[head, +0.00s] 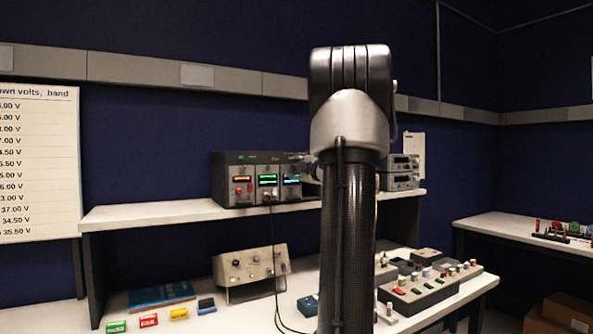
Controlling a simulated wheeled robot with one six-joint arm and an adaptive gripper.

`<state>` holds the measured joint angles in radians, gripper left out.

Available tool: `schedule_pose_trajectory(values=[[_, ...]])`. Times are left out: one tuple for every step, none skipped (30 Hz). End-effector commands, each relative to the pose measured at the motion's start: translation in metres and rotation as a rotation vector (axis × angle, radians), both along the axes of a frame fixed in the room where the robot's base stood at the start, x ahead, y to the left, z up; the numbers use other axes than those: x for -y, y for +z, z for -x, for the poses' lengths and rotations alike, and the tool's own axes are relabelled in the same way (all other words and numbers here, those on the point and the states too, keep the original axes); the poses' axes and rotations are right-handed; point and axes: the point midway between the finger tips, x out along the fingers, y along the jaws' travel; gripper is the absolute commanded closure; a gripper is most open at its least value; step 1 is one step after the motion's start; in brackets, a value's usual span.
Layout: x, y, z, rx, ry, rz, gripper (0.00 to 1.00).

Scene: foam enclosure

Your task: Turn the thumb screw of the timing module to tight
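A black instrument rack (223,180) stands on the raised shelf left of centre. Three grey-faced modules show in it: a left one with an orange-red display (242,187), a middle one with a green display (267,184) and a right one with a cyan display (291,184). I cannot tell which is the timing module; its labels and thumb screw are too small to read. A dark cable hangs from the middle module. My upright arm crosses the picture and hides the rack's right end. My gripper does not show.
The raised white shelf (150,214) runs over a bench holding a tilted grey panel box (250,270), a blue book (161,295) and several coloured blocks. Stacked instruments (401,181) stand right of my arm. Knobbed boxes (430,290) crowd the bench's right. A side table (500,226) is further right.

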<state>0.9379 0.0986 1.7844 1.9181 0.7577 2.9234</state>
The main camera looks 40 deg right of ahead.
Motion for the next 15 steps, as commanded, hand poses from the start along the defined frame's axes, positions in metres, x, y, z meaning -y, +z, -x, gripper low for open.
schedule_pose_trajectory(values=[[0.000,0.000,0.003,0.001,-0.001,0.000,0.62],[-0.001,0.001,0.005,0.000,-0.001,0.001,0.62],[-0.001,0.001,0.010,0.001,-0.002,0.001,0.62],[-0.003,0.001,0.014,0.001,-0.002,0.001,0.62],[-0.004,0.001,0.019,0.001,-0.003,0.001,0.62],[-0.005,0.001,0.027,0.001,-0.003,0.000,0.62],[-0.007,0.001,0.034,0.001,-0.003,0.000,0.62],[-0.008,0.001,0.041,0.001,-0.004,0.001,0.62],[-0.011,0.001,0.050,0.000,-0.004,0.002,0.62],[-0.013,0.001,0.057,0.000,-0.004,0.002,0.62],[-0.014,0.000,0.063,0.000,-0.004,0.001,0.62],[-0.016,0.001,0.072,0.001,-0.005,0.002,0.62],[-0.018,0.001,0.078,0.001,-0.004,0.001,0.62],[-0.019,0.000,0.084,0.000,-0.004,0.001,0.62],[-0.021,0.000,0.091,0.000,-0.003,0.001,0.62]])
